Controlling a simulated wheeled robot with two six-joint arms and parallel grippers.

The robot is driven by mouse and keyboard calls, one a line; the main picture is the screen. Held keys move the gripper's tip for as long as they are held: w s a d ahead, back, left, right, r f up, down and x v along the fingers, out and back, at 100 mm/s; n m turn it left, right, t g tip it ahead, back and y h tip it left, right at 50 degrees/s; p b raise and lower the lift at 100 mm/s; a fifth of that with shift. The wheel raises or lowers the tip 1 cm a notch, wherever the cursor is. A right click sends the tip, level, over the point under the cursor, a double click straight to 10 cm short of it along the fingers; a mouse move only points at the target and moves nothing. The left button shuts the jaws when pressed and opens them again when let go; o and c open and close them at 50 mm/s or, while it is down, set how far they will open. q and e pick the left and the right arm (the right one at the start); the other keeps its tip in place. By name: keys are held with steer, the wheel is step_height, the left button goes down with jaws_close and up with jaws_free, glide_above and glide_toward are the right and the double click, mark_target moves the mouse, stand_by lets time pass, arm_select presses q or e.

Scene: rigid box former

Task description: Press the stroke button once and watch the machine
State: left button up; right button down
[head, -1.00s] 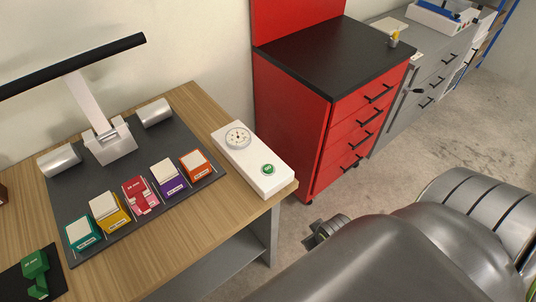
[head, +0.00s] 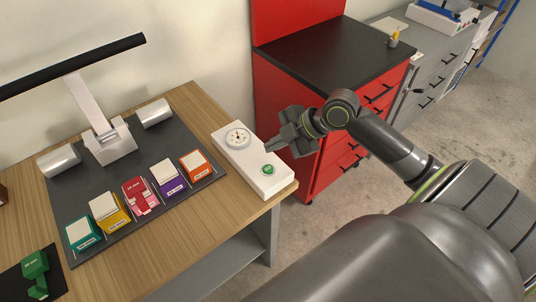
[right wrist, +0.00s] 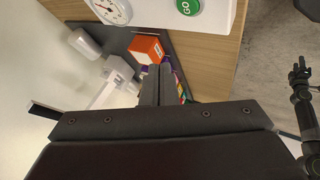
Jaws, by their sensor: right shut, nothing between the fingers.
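A white control box (head: 256,166) lies on the right end of the wooden table. It carries a round dial (head: 238,138) and a green button (head: 268,170); in the right wrist view the button reads GO (right wrist: 188,6). My right gripper (head: 270,148) is shut and empty, with its fingertips at the box's right edge, just behind the button. I cannot tell its exact height over the box. In the right wrist view its closed fingers (right wrist: 155,82) point toward the table, below the button in the picture.
Several coloured boxes, among them an orange one (head: 195,164), stand on a dark mat (head: 84,168) beside a grey stand with two rollers (head: 110,140). A red cabinet (head: 290,110) stands right of the table. A green part (head: 35,272) lies at the lower left.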

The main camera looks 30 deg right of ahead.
mark_target(272, 168)
steer(key=shift+w+d+r+n, duration=0.1)
steer(key=shift+w+r+n, duration=0.15)
steer(key=shift+r, duration=0.25)
steer(key=shift+w+r+n, duration=0.25)
steer(key=shift+r, duration=0.2)
steer(key=shift+f, duration=0.1)
step_height(272, 168, down, 9)
steer(key=b, duration=0.7)
stand_by(1.3)
steer(key=shift+f+b, duration=0.3)
steer(key=shift+b, duration=0.2)
